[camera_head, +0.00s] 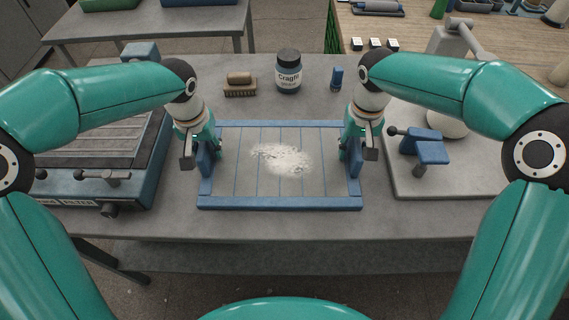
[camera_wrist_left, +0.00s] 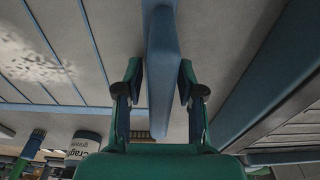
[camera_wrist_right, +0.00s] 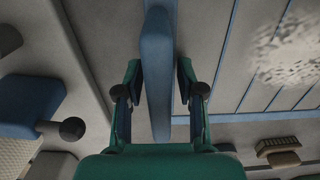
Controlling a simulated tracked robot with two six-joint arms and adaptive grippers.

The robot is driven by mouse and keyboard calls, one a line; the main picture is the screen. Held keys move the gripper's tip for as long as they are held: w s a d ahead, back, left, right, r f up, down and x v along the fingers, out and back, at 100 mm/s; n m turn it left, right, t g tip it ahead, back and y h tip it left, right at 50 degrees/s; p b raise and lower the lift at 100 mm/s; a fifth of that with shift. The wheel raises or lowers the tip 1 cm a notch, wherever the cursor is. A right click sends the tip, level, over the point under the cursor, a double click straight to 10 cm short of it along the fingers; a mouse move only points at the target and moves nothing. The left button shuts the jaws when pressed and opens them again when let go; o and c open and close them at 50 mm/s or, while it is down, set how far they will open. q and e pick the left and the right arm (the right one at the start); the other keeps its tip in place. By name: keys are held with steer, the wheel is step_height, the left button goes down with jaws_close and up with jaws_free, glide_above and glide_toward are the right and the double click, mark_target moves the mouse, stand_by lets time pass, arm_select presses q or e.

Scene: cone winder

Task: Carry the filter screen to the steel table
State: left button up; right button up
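The filter screen (camera_head: 236,184) is a flat, blue-framed rectangle with thin blue bars, lying level in the middle of the head view. A patch of pale grains (camera_head: 282,159) shows within its frame. My left gripper (camera_head: 205,160) is at its left side, fingers closed on either side of the blue side bar (camera_wrist_left: 162,60). My right gripper (camera_head: 354,155) is at its right side, fingers closed about the opposite bar (camera_wrist_right: 157,70). I cannot tell whether the screen touches the grey table (camera_head: 275,228) below it.
A blue-framed machine (camera_head: 100,150) with clamps stands left; a pale plate with a blue clamp (camera_head: 430,148) lies right. A dark jar (camera_head: 288,72), a brush (camera_head: 240,86) and a small blue item (camera_head: 337,78) stand behind. Another grey table (camera_head: 150,22) is at back left, a wooden bench (camera_head: 410,30) at back right.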

arm_select(q)
steer(key=shift+r, duration=0.1)
steer(key=shift+r, duration=0.25)
steer(key=r, duration=0.6)
steer(key=s+r, duration=0.1)
steer(key=r, duration=0.3)
steer(key=shift+s, duration=0.1)
steer(key=shift+s+r, duration=0.1)
steer(key=shift+r, duration=0.35)
arm_select(e)
steer(key=shift+r, duration=0.15)
step_height(320, 180, up, 12)
steer(key=shift+f, duration=0.15)
arm_select(q)
steer(key=shift+r, duration=0.1)
